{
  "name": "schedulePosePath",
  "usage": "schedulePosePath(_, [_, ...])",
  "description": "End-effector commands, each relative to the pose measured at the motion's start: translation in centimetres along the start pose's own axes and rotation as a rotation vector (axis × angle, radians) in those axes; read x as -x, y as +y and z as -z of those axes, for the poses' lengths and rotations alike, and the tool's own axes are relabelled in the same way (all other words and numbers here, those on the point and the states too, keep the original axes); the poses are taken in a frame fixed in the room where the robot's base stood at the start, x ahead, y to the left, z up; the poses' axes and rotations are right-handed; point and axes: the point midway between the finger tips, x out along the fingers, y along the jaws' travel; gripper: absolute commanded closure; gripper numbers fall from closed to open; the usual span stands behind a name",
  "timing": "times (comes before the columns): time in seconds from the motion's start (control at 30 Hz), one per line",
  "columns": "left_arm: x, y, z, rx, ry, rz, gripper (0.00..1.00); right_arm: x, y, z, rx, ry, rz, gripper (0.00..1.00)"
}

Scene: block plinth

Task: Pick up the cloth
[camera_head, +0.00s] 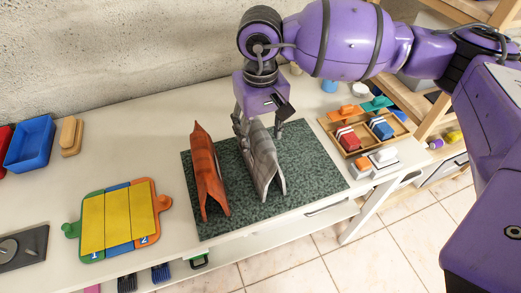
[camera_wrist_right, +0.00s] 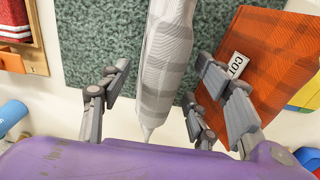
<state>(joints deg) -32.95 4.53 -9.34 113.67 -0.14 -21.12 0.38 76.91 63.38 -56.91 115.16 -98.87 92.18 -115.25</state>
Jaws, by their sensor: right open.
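A grey-and-white checked cloth (camera_head: 265,165) stands like a folded tent on the right half of a dark green speckled mat (camera_head: 310,180). In the right wrist view the grey cloth (camera_wrist_right: 165,75) runs up the middle. My right gripper (camera_head: 260,125) is over the grey cloth's far end, pointing down. It is open, with its fingers (camera_wrist_right: 165,88) on either side of the cloth; I cannot tell whether they touch it. An orange-red checked cloth (camera_head: 207,175), also tented, stands to the left; it carries a partly hidden white label. My left gripper is not in view.
A wooden tray (camera_head: 375,140) with red and blue items stands right of the mat. A yellow board (camera_head: 118,220) with coloured edges, a blue bin (camera_head: 30,145) and a wooden block (camera_head: 71,137) are at the left. The wall is behind the table.

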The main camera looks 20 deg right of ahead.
Motion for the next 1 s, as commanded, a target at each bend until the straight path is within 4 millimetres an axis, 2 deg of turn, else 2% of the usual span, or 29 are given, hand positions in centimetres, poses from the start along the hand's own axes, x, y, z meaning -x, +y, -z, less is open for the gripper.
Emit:
schedulePosePath(0.07, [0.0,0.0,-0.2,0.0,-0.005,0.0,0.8,0.0,0.0,0.0,0.0,0.0,0.0,0.43])
schedulePosePath(0.5, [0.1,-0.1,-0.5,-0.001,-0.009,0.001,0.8,0.1,0.0,0.0,0.0,0.0,0.001,1.0])
schedulePosePath(0.77, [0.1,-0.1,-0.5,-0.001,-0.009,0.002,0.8,0.4,0.0,0.1,0.0,0.001,0.001,1.0])
schedulePosePath(0.87, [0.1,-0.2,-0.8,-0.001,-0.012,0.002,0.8,1.4,-0.1,0.1,0.0,0.004,0.003,1.0])
schedulePosePath(1.0, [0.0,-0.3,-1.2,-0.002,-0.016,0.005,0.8,4.1,-0.1,0.1,0.001,0.003,0.002,1.0])
